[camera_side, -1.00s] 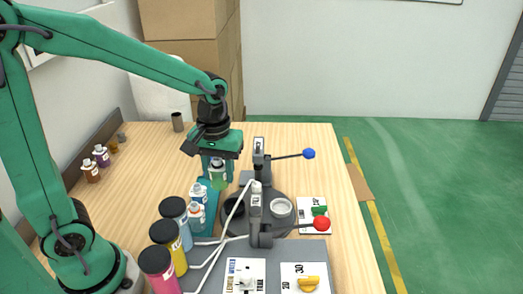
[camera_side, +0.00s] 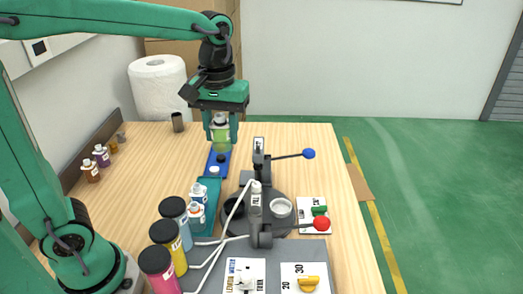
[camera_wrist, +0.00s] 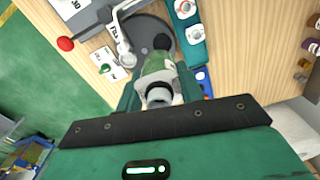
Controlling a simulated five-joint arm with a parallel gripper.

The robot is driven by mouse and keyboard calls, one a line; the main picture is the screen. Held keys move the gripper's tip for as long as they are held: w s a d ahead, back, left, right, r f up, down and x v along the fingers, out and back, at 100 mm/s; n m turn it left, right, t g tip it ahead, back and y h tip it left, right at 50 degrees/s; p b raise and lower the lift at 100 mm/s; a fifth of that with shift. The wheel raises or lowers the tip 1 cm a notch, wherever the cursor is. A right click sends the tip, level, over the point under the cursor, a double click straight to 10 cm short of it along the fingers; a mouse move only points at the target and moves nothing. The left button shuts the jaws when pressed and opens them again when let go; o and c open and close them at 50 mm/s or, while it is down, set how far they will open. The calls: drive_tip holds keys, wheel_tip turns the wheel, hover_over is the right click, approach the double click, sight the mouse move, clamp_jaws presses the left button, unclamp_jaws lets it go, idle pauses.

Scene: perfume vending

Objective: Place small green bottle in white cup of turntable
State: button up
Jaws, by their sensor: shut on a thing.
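My gripper (camera_side: 220,134) is shut on the small green bottle (camera_side: 221,143), holding it upright in the air above a blue tray (camera_side: 212,171). In the wrist view the green bottle (camera_wrist: 157,66) sits between the fingers, its pale cap end nearest the camera. The dark turntable (camera_side: 271,228) is to the right and nearer the side camera. Its white cup (camera_side: 281,208) is on the right part of it, with its opening upward, and I see nothing in it. The bottle is well apart from the cup.
Dispenser posts with a blue knob (camera_side: 309,153) and a red knob (camera_side: 321,223) stand over the turntable. A dark cup (camera_side: 233,209) is on its left. A teal tray (camera_side: 207,221) with small bottles and several coloured canisters (camera_side: 167,238) lie left. The table's back right is clear.

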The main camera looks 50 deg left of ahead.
drive_tip(key=w+d, duration=0.4)
drive_tip(key=d, duration=1.1)
wheel_tip(320, 180, down, 12)
drive_tip(key=shift+r, duration=0.15)
drive_tip(key=shift+w, duration=0.15)
hover_over(281, 209)
wheel_tip(281, 209, down, 7)
drive_tip(key=shift+r, duration=0.1)
drive_tip(key=shift+f, duration=2.05)
drive_tip(key=shift+f, duration=0.45)
